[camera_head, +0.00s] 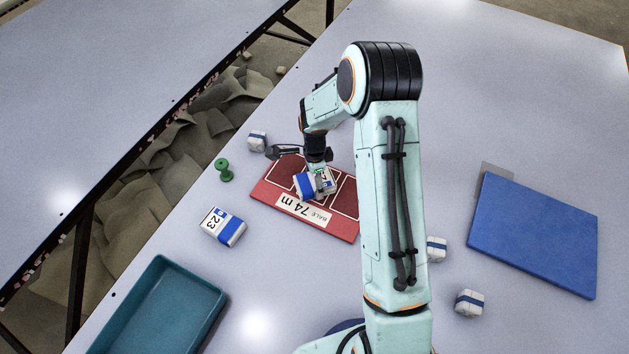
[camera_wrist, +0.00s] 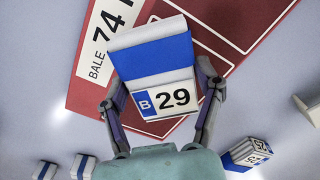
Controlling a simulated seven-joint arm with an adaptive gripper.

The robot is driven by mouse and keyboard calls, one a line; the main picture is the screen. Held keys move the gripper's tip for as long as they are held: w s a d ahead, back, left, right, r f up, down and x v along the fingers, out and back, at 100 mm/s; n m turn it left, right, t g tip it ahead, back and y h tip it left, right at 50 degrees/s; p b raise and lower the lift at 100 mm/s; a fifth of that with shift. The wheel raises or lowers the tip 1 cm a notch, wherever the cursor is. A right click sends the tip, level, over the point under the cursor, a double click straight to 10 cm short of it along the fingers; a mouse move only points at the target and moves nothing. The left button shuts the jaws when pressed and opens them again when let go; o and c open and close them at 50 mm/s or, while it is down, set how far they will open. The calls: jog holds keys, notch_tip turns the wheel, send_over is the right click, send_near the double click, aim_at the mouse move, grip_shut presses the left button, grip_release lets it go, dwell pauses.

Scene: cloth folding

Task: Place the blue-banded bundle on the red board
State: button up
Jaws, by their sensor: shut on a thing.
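The blue-banded bundle (camera_wrist: 152,58) is white with a wide blue band and a label reading B 29. My gripper (camera_wrist: 162,100) is shut on it, one finger at each side. In the head view the bundle (camera_head: 305,186) is over the front middle of the red board (camera_head: 273,186), and my gripper (camera_head: 319,172) reaches it from above. The red board has white outlines and a label reading BALE 74 m. It also shows behind the bundle in the wrist view (camera_wrist: 225,25). I cannot tell whether the bundle touches the board.
Another blue-banded bundle (camera_head: 222,227), labelled 23, lies left of the red board. Smaller banded bundles lie behind (camera_head: 257,141) and to the right (camera_head: 469,303). A green spool (camera_head: 224,170), a teal tray (camera_head: 165,305) and a blue board (camera_head: 533,235) are also on the table.

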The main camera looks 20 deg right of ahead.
jog(key=shift+f, duration=0.6)
jog(key=o, duration=1.2)
jog(key=shift+f, duration=0.1)
jog(key=shift+c, duration=0.2)
